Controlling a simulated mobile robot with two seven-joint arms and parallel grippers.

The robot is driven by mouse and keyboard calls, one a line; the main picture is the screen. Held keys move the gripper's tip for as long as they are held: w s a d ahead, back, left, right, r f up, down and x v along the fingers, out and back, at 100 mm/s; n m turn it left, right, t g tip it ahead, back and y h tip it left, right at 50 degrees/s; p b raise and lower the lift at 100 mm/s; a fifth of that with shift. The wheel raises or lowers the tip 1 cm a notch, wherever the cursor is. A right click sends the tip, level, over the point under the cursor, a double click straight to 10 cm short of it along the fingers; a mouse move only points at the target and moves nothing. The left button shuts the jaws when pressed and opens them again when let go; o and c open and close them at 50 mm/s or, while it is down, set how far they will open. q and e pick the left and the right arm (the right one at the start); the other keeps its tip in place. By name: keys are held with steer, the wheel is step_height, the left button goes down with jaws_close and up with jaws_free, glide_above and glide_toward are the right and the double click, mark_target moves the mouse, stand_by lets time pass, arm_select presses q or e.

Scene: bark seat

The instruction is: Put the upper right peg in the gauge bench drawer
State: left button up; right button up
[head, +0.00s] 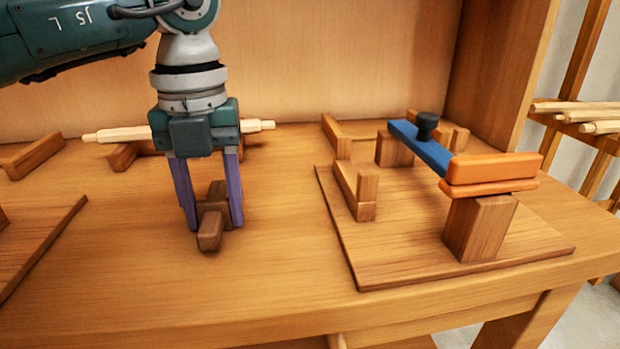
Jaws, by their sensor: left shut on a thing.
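My left gripper (212,215) points down over the bench top, its two purple fingers on either side of a dark brown wooden piece (211,232), shut on it. Part of this piece is hidden by the fingers. A long pale peg (103,135) lies level behind my left gripper, its middle hidden. More pale pegs (572,106) lie on a rack at the right edge, one above another (602,127). I cannot tell which peg is the upper right one. No drawer can be clearly made out. My right gripper is not in view.
The right board carries wooden blocks (480,228), a blue bar (418,148) with a black knob (427,122), and orange bars (495,168). A panel (340,60) stands behind.

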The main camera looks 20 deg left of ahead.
arm_select(q)
jaws_close()
steer(key=shift+r, duration=0.1)
